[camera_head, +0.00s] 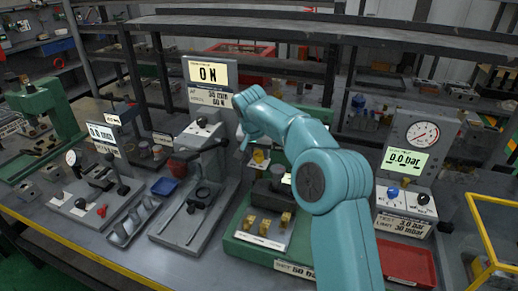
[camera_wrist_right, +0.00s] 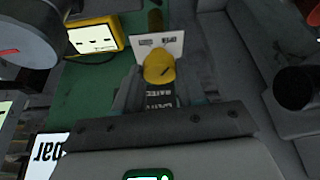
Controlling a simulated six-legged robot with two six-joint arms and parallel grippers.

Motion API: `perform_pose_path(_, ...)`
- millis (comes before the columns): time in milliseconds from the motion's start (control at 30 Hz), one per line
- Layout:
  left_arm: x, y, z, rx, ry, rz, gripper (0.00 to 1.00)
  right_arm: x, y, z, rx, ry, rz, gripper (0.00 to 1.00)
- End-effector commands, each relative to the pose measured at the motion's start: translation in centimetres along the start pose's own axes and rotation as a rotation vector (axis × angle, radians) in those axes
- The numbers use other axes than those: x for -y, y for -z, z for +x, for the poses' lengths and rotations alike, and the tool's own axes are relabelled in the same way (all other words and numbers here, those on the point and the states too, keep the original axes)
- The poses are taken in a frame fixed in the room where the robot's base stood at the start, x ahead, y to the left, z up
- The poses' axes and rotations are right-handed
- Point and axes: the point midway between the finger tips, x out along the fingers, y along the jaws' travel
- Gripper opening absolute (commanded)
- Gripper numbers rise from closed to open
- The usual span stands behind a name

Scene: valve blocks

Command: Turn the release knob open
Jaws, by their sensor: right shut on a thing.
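A yellow round knob (camera_wrist_right: 159,66) shows in the right wrist view, in front of a small white plate (camera_wrist_right: 168,45) with dark lettering. My right gripper (camera_wrist_right: 160,82) has its fingers on either side of this knob and is shut on it. In the head view, a yellow piece (camera_head: 259,156) shows just below my right gripper (camera_head: 246,142), on the green-based stand (camera_head: 242,248). My teal right arm hides much of that stand. My left gripper is not in view.
A gauge panel (camera_head: 414,135) reading 0.0 bar stands right of my arm, with a blue knob (camera_head: 393,191) and a red tray (camera_head: 407,262). A force stand with a 0 N display (camera_head: 208,74) stands to the left. Several yellow blocks (camera_head: 265,227) sit at the stand's front.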

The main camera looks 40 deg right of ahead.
Motion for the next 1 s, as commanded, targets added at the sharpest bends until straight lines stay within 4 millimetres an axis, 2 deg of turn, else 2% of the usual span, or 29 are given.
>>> perform_pose_path(667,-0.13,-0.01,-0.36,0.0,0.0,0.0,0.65,0.06,0.26,-0.28,-0.008,-0.017,0.057,0.09)
perform_pose_path(700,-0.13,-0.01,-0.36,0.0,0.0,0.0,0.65,0.06,0.26,-0.28,-0.008,-0.017,0.057,0.49)
perform_pose_path(767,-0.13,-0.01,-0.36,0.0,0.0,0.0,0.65,0.05,0.24,-0.27,-0.007,-0.018,0.057,0.65)
perform_pose_path(1000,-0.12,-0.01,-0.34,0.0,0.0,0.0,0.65,0.05,0.12,-0.13,-0.003,-0.02,0.055,0.65)
